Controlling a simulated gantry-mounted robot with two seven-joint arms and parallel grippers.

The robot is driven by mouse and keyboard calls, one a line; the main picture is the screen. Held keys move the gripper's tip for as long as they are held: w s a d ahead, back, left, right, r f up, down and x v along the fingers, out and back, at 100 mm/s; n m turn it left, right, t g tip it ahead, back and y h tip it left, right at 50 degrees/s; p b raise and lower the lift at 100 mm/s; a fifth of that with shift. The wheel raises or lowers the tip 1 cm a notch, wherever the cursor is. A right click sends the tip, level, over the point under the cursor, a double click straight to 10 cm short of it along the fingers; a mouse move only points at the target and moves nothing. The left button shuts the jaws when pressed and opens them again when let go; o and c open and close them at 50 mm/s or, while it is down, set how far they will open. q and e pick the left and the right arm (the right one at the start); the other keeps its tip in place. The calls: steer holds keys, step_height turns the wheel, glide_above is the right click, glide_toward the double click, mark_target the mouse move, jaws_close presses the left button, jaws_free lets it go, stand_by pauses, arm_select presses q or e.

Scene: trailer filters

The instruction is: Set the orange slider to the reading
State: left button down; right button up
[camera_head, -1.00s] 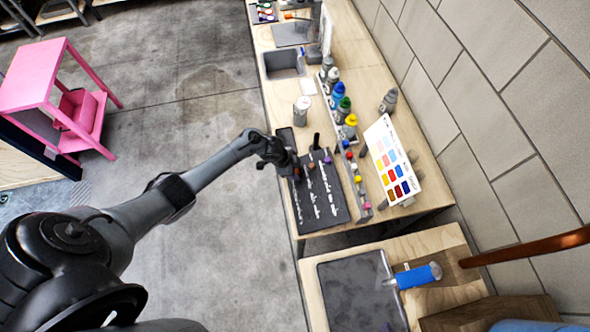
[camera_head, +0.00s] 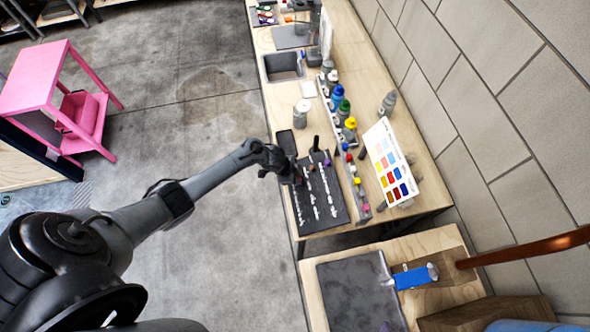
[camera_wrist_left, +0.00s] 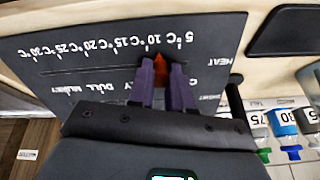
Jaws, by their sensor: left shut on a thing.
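The dark slider board (camera_head: 335,212) lies on the wooden bench, with white print and several knobs. In the left wrist view the board (camera_wrist_left: 90,40) shows upside-down temperature marks from 5 to 30 °C and the word HEAT. The orange slider (camera_wrist_left: 161,72) stands between the purple fingertips of my left gripper (camera_wrist_left: 166,80), which is shut on it. It sits near the 5 and 10 °C marks; the exact reading is hard to tell. In the head view my left gripper (camera_head: 294,176) is at the board's left edge and mostly hides the slider. My right gripper is not in view.
A rack of paint bottles (camera_head: 337,98) and a colour chart (camera_head: 390,165) stand right of the board. A white jar (camera_head: 302,112) and a dark flat device (camera_head: 287,142) are above it. A dark upright peg (camera_head: 316,143) rises at the board's top edge.

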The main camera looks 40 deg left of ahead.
mark_target(307, 210)
arm_select(q)
steer(key=s+d+p, duration=0.1)
steer(key=s+d, duration=0.1)
steer(key=d, duration=0.1)
steer(key=s+d+p, duration=0.1)
steer(key=s+d, duration=0.1)
steer(key=d, duration=0.1)
steer(key=s+d+p, duration=0.2)
steer(key=s+d, duration=0.1)
steer(key=shift+r, duration=0.1)
steer(key=shift+s+d, duration=0.2)
steer(key=shift+d, duration=0.2)
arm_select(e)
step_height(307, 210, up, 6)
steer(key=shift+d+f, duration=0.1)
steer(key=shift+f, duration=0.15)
arm_select(q)
steer(key=c, duration=1)
jaws_free()
steer(key=shift+a, duration=0.1)
steer(key=shift+p+v, duration=0.85)
steer(key=shift+v, duration=4.5)
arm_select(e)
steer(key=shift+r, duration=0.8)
